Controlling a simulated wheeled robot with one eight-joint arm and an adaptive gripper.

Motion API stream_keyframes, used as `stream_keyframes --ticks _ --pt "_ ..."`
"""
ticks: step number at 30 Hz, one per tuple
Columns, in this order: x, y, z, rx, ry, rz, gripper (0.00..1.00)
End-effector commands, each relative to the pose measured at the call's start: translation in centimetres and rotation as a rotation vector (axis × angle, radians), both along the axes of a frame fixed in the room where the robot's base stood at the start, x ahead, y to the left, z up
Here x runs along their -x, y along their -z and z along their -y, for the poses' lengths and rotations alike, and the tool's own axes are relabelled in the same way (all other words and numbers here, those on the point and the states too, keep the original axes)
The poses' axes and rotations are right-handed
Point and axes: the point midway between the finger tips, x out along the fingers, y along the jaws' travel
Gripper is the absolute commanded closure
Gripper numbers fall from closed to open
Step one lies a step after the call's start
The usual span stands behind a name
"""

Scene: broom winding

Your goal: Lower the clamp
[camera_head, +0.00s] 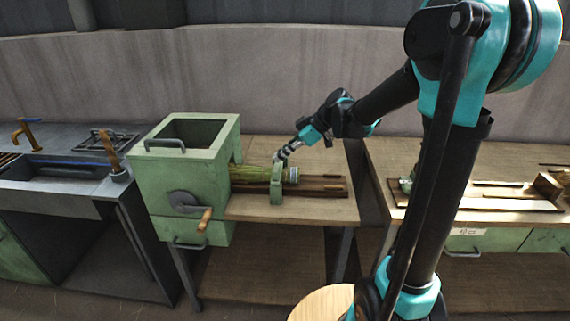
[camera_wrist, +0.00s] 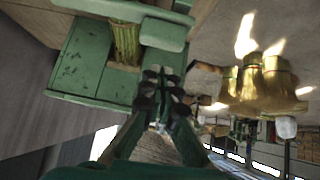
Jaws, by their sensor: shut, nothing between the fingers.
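The green clamp (camera_head: 277,184) stands on the wooden bench around the straw bundle, its upper part beside my gripper. My gripper (camera_head: 281,155) is shut and empty at the top of the clamp; I cannot tell whether it touches. In the wrist view, the fingers of my gripper (camera_wrist: 160,88) point up close to a green bar (camera_wrist: 165,35), which looks like part of the clamp. The straw bundle (camera_head: 250,173) lies level from the green machine box through the clamp. It also shows in the wrist view (camera_wrist: 125,42).
The green machine box (camera_head: 180,168) with a crank handle (camera_head: 205,219) stands left of the clamp. A dark rail (camera_head: 325,187) lies on the bench (camera_head: 310,213). A sink counter (camera_head: 60,190) is far left; a second bench (camera_head: 430,205) stands right across a gap.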

Motion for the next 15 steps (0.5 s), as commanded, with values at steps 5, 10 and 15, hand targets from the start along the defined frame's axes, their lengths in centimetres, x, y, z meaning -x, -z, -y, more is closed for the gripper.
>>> stream_keyframes --ticks 5,10,15 --pt "-0.3 -3.2 1.8 -0.001 0.005 0.001 1.0" --pt "-0.2 -5.6 4.2 -0.001 0.004 0.0 1.0" --pt "-0.1 -7.3 5.8 -0.002 0.002 0.001 1.0"
